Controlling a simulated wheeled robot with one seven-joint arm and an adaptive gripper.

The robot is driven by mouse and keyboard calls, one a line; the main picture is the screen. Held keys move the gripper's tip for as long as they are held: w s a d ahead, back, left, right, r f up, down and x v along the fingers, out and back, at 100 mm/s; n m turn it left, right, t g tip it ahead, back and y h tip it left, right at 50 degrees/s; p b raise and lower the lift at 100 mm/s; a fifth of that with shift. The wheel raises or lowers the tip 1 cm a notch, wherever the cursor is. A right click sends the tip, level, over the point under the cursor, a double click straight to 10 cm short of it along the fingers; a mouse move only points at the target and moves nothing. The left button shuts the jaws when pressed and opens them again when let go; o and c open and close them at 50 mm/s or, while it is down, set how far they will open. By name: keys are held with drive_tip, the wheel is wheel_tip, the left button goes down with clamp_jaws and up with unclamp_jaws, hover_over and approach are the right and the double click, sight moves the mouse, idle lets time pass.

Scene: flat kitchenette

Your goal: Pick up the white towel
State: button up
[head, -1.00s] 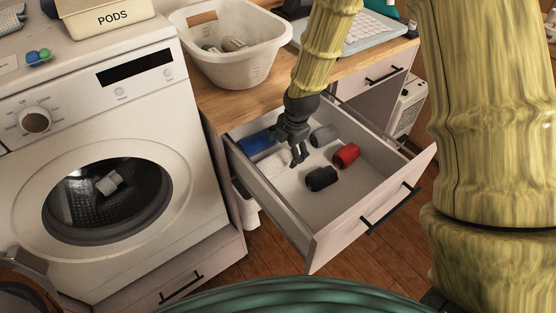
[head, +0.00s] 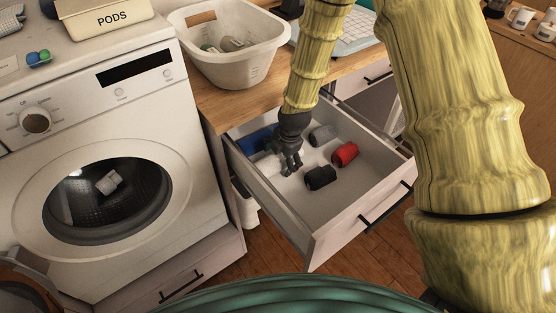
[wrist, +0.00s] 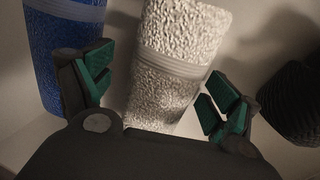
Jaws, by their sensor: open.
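The white towel (wrist: 178,62) is a rolled, textured cloth with a smooth band, lying in the open drawer (head: 335,213). In the wrist view it lies between the two open, green-padded fingers of my gripper (wrist: 156,96). In the head view my gripper (head: 287,165) points down into the drawer's left part, and it hides much of the white towel (head: 268,165). I cannot tell whether the fingers touch the towel.
A blue rolled towel (wrist: 62,48) lies close left of the white one. A black roll (head: 320,177), a red roll (head: 345,153) and a grey roll (head: 323,134) lie to the right. A laundry basket (head: 228,66) stands on the counter above. The drawer's front part is clear.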

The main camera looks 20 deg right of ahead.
drive_tip(key=c, duration=1.2)
drive_tip(key=shift+s+d+r, duration=0.2)
drive_tip(key=shift+d+r, duration=0.2)
drive_tip(key=shift+r, duration=0.1)
drive_tip(key=v, duration=0.3)
drive_tip(key=w+v, duration=0.1)
drive_tip(key=v, duration=0.3)
drive_tip(key=w+a+v, duration=0.1)
drive_tip(key=v, duration=0.2)
drive_tip(key=shift+w+r, duration=0.15)
drive_tip(key=shift+r, duration=0.3)
drive_tip(key=s+d, duration=0.3)
drive_tip(key=d, duration=0.2)
drive_tip(key=s+d+b, duration=0.1)
drive_tip(key=s+d, duration=0.2)
drive_tip(key=d, duration=0.3)
drive_tip(key=s+d, duration=0.4)
drive_tip(key=d, duration=0.1)
drive_tip(key=shift+d+b, duration=0.3)
